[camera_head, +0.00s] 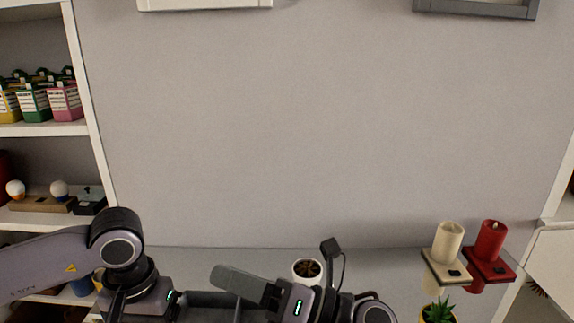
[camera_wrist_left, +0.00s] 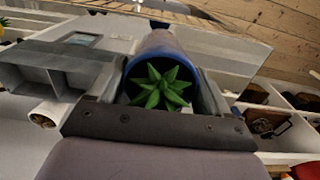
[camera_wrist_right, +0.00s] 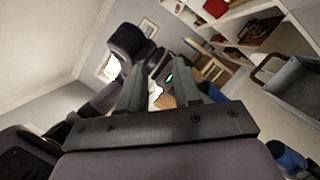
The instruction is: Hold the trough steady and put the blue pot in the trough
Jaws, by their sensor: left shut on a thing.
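The blue pot (camera_wrist_left: 157,47), with a green spiky plant in it, is between the fingers of my left gripper (camera_wrist_left: 160,78), which is shut on it. The grey trough (camera_wrist_left: 62,75), with a divider inside, shows at the left of the left wrist view, apart from the pot. A grey box that looks like the trough (camera_wrist_right: 305,88) is at the right of the right wrist view. My right gripper (camera_wrist_right: 160,82) has its fingers apart with nothing between them; it also shows in the head view (camera_head: 238,283), low and near the middle.
A white pot (camera_head: 308,269) stands behind my right gripper. A cream candle (camera_head: 449,242) and a red candle (camera_head: 490,240) stand on holders at the right, near a plant in a yellow pot (camera_head: 437,314). A white shelf unit (camera_head: 95,130) is at the left.

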